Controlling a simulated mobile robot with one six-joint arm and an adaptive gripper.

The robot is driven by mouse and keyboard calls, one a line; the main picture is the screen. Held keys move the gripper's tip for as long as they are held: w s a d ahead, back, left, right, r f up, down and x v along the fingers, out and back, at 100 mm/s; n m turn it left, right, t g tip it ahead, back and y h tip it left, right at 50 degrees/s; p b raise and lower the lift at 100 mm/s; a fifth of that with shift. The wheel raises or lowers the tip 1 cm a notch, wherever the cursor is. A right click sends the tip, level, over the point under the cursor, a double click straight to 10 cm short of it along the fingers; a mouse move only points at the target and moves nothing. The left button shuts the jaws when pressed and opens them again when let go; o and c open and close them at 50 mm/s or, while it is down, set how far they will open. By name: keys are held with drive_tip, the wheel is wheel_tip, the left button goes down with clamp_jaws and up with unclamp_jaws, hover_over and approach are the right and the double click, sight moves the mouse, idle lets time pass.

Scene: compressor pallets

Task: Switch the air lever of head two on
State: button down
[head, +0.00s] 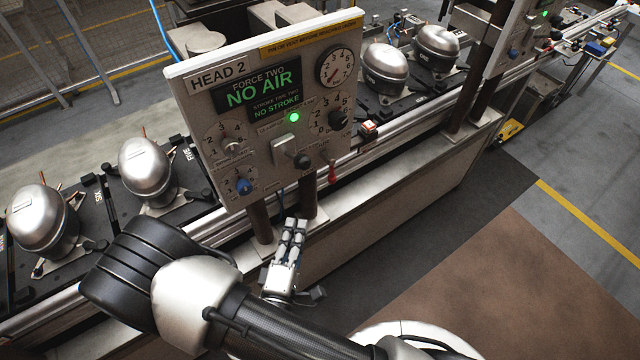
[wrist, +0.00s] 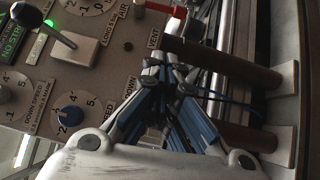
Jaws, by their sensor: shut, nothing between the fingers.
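The Head 2 panel (head: 215,150) stands in the middle of the head view, its screen (head: 262,88) reading "FORCE TWO NO AIR" and "NO STROKE". The red lever (head: 332,172) is at the panel's lower right and points down. In the wrist view the red lever (wrist: 180,12) is partly cut off at the top edge, near the labels "AIR" and "VENT". My gripper (head: 295,222) is shut and empty, below the panel's lower edge by the posts, apart from the lever. Its fingers (wrist: 167,66) lie close together in the wrist view.
A black-knobbed lever (head: 301,160) on a silver plate sits left of the red lever. A blue knob (head: 243,186) is at the panel's lower left. Brown posts (head: 308,195) hold the panel. Silver compressors (head: 146,168) stand on the line behind. The floor at right is clear.

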drive_tip(key=shift+w, duration=0.1)
approach(332, 172)
drive_tip(key=w+a, duration=0.2)
drive_tip(key=w+a+f, duration=0.1)
drive_tip(key=w+a, duration=0.1)
drive_tip(key=w, duration=0.1)
drive_tip(key=shift+w+a+f, duration=0.15)
drive_tip(key=shift+w+d+b, duration=0.15)
drive_tip(key=shift+w+d, duration=0.3)
drive_tip(key=shift+d, duration=0.3)
drive_tip(key=shift+w+d+b, duration=0.15)
drive_tip(key=shift+w+d, duration=0.3)
drive_tip(key=shift+d, duration=0.3)
